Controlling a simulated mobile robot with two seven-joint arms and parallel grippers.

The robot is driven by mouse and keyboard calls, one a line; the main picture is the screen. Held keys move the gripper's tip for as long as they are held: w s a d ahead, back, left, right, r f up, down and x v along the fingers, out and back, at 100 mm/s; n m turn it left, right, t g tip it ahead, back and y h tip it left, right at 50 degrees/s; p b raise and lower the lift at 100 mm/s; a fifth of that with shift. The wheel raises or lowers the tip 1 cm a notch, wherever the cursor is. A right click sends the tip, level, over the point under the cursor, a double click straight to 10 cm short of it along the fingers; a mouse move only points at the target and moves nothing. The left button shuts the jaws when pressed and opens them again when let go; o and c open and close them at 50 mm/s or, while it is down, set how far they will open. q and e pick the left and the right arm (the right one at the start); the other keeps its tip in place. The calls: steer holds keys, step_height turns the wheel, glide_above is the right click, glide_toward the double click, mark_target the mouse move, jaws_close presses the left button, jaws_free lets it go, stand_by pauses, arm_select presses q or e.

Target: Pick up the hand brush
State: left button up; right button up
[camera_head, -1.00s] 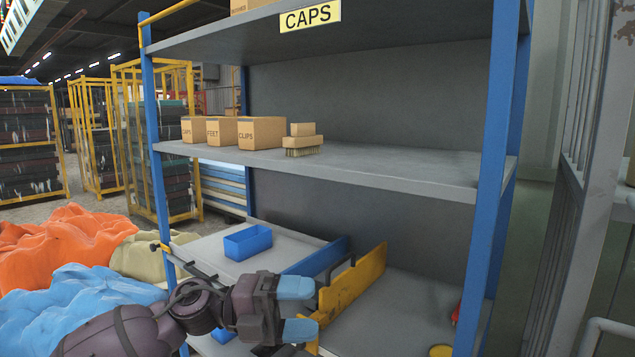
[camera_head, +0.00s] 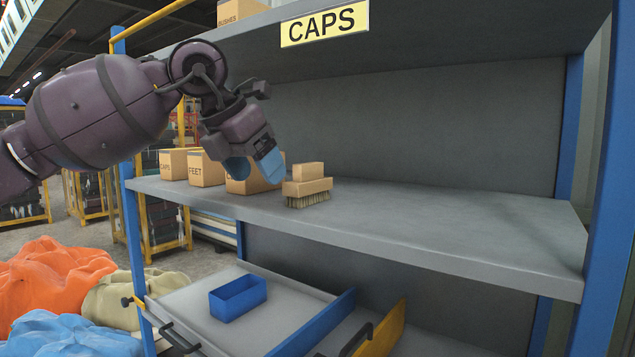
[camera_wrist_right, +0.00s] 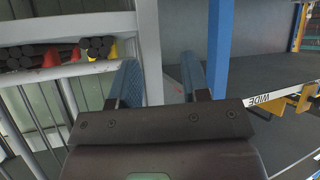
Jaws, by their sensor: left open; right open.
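The hand brush (camera_head: 307,187) sits on the middle shelf (camera_head: 420,220), bristles down, with a wooden block-shaped grip on top. My left gripper (camera_head: 254,167) reaches in from the left with blue fingertips pointing down. It is open and empty, a little to the left of the brush and in front of the clips box, apart from the brush. My right gripper (camera_wrist_right: 158,80) shows in the right wrist view, open and empty, with a grey post and a blue post beyond its fingers. The brush is not in that view.
Cardboard boxes (camera_head: 206,168) stand in a row left of the brush. The upper shelf with the CAPS label (camera_head: 324,24) hangs above. The shelf right of the brush is clear. Below are a blue bin (camera_head: 238,298) and a pulled-out tray. Blue uprights (camera_head: 607,200) flank the rack.

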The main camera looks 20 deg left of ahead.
arm_select(q)
steer(key=r, duration=0.1)
steer(key=p, duration=0.2)
glide_toward(305, 164)
steer(key=shift+y, duration=0.3)
steer(key=x, duration=0.6)
steer(key=shift+s+d+f, duration=0.1)
steer(key=shift+s+f, duration=0.1)
steer(key=shift+f, duration=0.2)
steer(key=shift+w+d+f, duration=0.1)
steer(key=shift+w+d, duration=0.1)
steer(key=shift+w, duration=0.25)
steer(key=shift+w+f+p, duration=0.2)
steer(key=shift+f+p, duration=0.05)
steer(key=shift+p, duration=0.05)
steer(key=x, duration=0.4)
steer(key=shift+w+d+f+p, duration=0.1)
steer(key=shift+w+f+p, duration=0.1)
steer(key=shift+p, duration=0.1)
steer(key=shift+c, duration=0.9)
steer(key=c, duration=0.9)
steer(key=shift+r, duration=0.1)
